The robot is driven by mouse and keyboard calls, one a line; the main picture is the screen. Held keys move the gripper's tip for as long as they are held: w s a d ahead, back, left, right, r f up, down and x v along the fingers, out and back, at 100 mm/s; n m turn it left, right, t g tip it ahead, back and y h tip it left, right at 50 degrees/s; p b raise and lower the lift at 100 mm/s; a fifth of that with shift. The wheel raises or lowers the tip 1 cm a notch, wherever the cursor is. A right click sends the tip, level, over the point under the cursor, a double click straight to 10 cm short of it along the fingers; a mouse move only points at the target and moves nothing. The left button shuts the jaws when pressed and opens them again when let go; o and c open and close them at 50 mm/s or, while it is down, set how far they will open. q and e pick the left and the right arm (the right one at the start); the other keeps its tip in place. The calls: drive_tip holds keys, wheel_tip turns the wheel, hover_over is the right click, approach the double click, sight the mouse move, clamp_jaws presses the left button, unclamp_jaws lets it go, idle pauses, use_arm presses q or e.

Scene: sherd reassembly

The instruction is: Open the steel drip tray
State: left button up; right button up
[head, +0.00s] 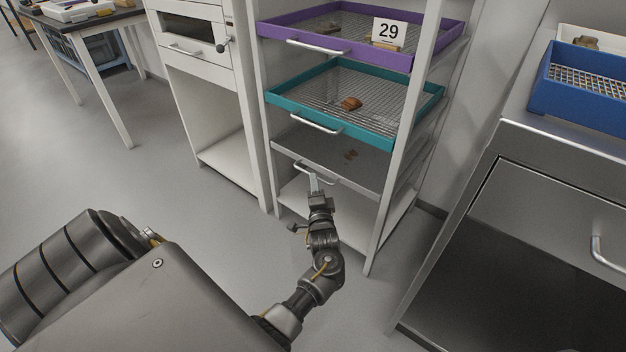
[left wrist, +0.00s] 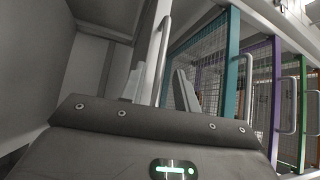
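The steel drip tray (head: 368,166) is the grey, shallow tray under the teal one in the white rack. It sits in the rack, its front roughly in line with the trays above, with a few small brown bits on it. Its bar handle (head: 328,177) is on the front and also shows in the left wrist view (left wrist: 163,62). My left gripper (head: 314,181) is at this handle. In the left wrist view the fingers (left wrist: 160,88) are apart, with the handle bar between them; contact cannot be told. My right gripper is in neither view.
A teal tray (head: 285,108) with a brown sherd (head: 351,103) and a purple tray (head: 285,36) with a "29" card (head: 389,32) sit above. A steel cabinet (head: 480,170) carrying a blue basket (head: 580,105) stands right.

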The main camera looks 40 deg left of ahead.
use_arm(q)
drive_tip(key=shift+b+x, duration=0.45)
drive_tip(key=shift+x, duration=1.5)
clamp_jaws()
